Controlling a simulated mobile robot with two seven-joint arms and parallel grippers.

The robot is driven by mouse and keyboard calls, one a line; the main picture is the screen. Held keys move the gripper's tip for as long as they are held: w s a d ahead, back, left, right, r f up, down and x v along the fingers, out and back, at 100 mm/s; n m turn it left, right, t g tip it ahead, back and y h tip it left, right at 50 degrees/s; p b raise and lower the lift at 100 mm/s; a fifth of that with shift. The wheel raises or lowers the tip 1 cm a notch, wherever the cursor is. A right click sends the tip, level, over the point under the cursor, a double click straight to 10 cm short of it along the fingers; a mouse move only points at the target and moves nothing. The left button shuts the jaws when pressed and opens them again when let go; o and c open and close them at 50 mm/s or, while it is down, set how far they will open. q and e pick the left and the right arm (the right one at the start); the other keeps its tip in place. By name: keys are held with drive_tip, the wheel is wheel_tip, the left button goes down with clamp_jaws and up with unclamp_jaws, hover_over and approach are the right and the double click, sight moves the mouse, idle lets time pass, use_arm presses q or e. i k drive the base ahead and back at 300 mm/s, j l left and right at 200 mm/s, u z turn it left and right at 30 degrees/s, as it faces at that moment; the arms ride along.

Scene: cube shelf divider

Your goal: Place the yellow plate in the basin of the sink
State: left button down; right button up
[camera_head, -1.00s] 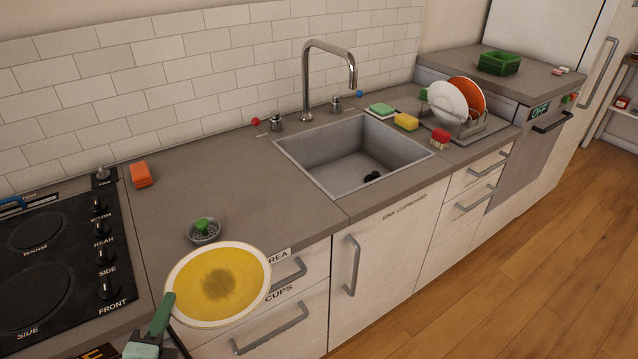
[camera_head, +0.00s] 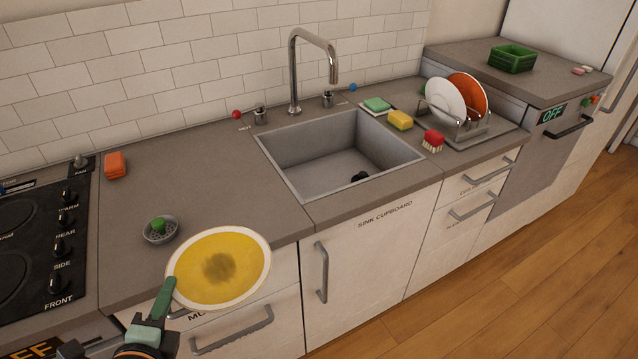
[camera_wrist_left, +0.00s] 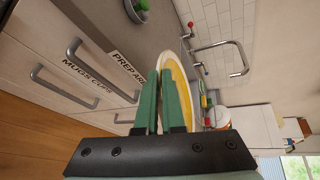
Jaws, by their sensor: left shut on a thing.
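The yellow plate (camera_head: 219,268) has a pale rim and a brownish stain in its middle. My left gripper (camera_head: 166,298) is shut on the plate's near left edge and holds it in front of the counter edge, by the drawers. In the left wrist view the plate (camera_wrist_left: 178,72) stands between the two green fingers (camera_wrist_left: 162,100), seen nearly edge-on. The sink basin (camera_head: 335,160) is grey and sits in the counter to the right of and beyond the plate. A small dark object (camera_head: 359,177) lies in the basin. My right gripper is not in view.
A tall curved faucet (camera_head: 312,65) stands behind the basin. A dish rack (camera_head: 466,125) with plates, a yellow sponge (camera_head: 400,120) and a red brush (camera_head: 433,139) are right of it. A strainer with a green item (camera_head: 160,229) sits left. The counter (camera_head: 215,190) between is clear.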

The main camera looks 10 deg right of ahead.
sight(312, 195)
drive_tip(key=i+l+u, duration=0.15)
drive_tip(key=l, duration=0.4)
drive_tip(key=i+l+u, duration=0.1)
drive_tip(key=l, duration=0.5)
drive_tip(key=i+l+u, duration=0.15)
drive_tip(key=l, duration=0.4)
drive_tip(key=l+u, duration=0.1)
drive_tip(key=l, duration=0.5)
drive_tip(key=i+l+u, duration=0.1)
drive_tip(key=l, duration=0.25)
drive_tip(key=i+l+u, duration=0.1)
drive_tip(key=l, duration=0.3)
drive_tip(key=i+l, duration=0.15)
drive_tip(key=l, duration=0.15)
drive_tip(key=i+l+u, duration=0.1)
drive_tip(key=l, duration=0.2)
drive_tip(key=i+l, duration=0.2)
drive_tip(key=l+u, duration=0.05)
drive_tip(key=l, duration=0.05)
